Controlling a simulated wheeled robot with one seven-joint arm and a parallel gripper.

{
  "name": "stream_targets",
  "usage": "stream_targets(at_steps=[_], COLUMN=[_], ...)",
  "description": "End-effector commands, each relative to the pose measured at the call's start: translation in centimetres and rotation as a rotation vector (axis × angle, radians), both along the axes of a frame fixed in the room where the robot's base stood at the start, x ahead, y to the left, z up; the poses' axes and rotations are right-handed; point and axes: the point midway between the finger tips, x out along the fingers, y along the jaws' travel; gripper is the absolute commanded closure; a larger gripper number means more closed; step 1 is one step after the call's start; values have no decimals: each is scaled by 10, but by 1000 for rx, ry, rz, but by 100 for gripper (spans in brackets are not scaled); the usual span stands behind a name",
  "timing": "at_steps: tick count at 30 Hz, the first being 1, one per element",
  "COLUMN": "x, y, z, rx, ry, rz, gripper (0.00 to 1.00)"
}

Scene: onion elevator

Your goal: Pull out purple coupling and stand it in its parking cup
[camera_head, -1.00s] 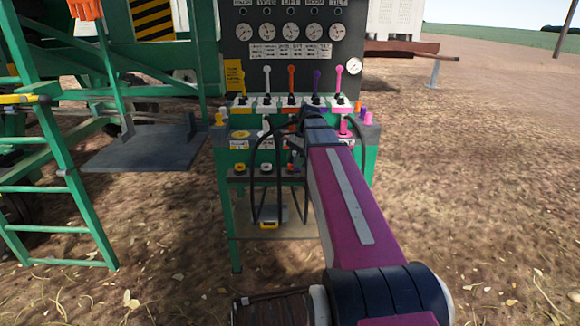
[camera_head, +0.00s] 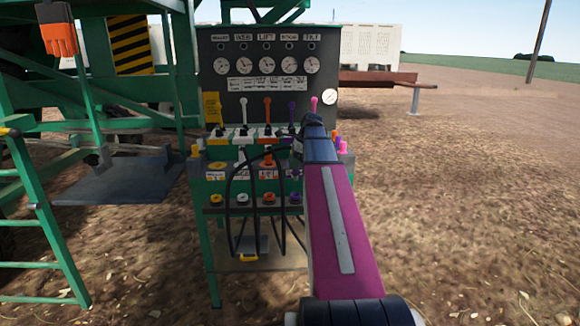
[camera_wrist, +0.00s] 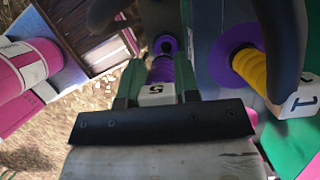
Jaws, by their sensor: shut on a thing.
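My gripper (camera_wrist: 160,80) has two green fingers shut on the purple coupling (camera_wrist: 158,72), a ribbed purple body with a white tag reading 5. A purple ring with a dark centre (camera_wrist: 165,44) shows just beyond it; whether the coupling touches it I cannot tell. In the head view my arm mostly hides the gripper and the coupling, at the right of the console (camera_head: 245,180). On the console's lower shelf a row of coloured cups shows, with a purple one (camera_head: 295,198) at the right end, beside my arm.
A yellow coupling tagged 1 (camera_wrist: 250,70) sits at a wider purple ring, close right of my gripper. A pink cylinder (camera_wrist: 30,62) is at left. Black hoses (camera_head: 232,205) loop before the console. Coloured levers (camera_head: 267,110) stand above. Open ground lies right.

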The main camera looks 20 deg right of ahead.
Motion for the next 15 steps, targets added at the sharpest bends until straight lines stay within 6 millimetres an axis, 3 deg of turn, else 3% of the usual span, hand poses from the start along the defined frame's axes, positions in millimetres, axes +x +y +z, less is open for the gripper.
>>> stream_targets(at_steps=[15], x=[0], y=[1], z=[-39], rx=[0], ry=[0], rz=[3], gripper=[100])
